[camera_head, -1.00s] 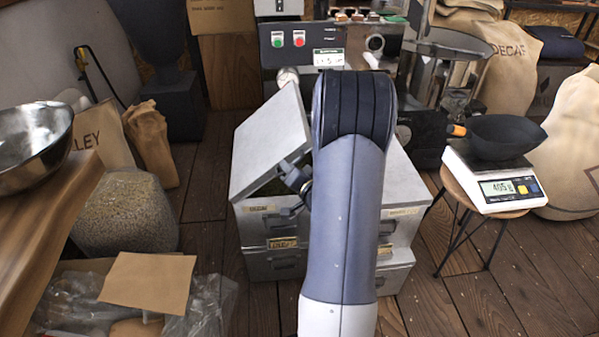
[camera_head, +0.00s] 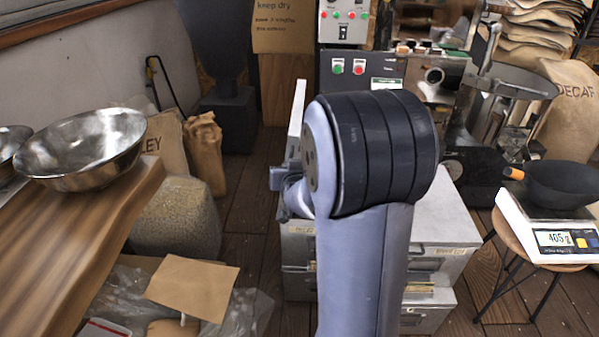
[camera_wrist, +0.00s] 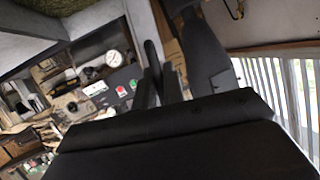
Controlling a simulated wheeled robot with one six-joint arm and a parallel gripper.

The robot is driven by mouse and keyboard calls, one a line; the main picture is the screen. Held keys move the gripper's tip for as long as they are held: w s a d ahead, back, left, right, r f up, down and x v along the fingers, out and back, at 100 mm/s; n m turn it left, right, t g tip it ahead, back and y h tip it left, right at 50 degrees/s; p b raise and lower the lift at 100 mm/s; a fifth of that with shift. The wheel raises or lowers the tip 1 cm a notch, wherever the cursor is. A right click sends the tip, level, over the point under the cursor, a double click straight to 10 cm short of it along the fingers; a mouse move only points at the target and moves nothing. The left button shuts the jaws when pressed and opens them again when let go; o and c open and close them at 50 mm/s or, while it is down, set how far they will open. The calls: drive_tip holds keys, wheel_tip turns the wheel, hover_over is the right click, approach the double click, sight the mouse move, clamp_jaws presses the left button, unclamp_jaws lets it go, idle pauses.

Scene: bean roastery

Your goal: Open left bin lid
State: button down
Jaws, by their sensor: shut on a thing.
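The left bin lid (camera_head: 296,125) is a pale grey panel, seen nearly edge-on and standing steeply above the left bin (camera_head: 298,245) in the head view. My gripper (camera_head: 279,178) is at the lid's left side, mostly hidden behind my arm. In the wrist view my gripper (camera_wrist: 157,88) shows as dark fingers close together. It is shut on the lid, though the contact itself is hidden. The bin's opening is hidden behind my arm.
The right bin (camera_head: 440,240) is closed beside it. A stool with a scale (camera_head: 550,235) and black pan stands at right. A wooden counter (camera_head: 90,235) with a metal bowl (camera_head: 82,150) is at left.

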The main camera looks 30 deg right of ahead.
drive_tip(key=w+a+n+g+h+p, duration=0.1)
drive_tip(key=w+a+n+p, duration=0.1)
drive_tip(key=a+p, duration=0.3)
drive_tip(key=shift+w+r+p, duration=0.25)
drive_tip(key=shift+w+p, duration=0.15)
drive_tip(key=shift+w, duration=0.2)
drive_tip(key=shift+a, duration=0.1)
drive_tip(key=c, duration=1.5)
unclamp_jaws()
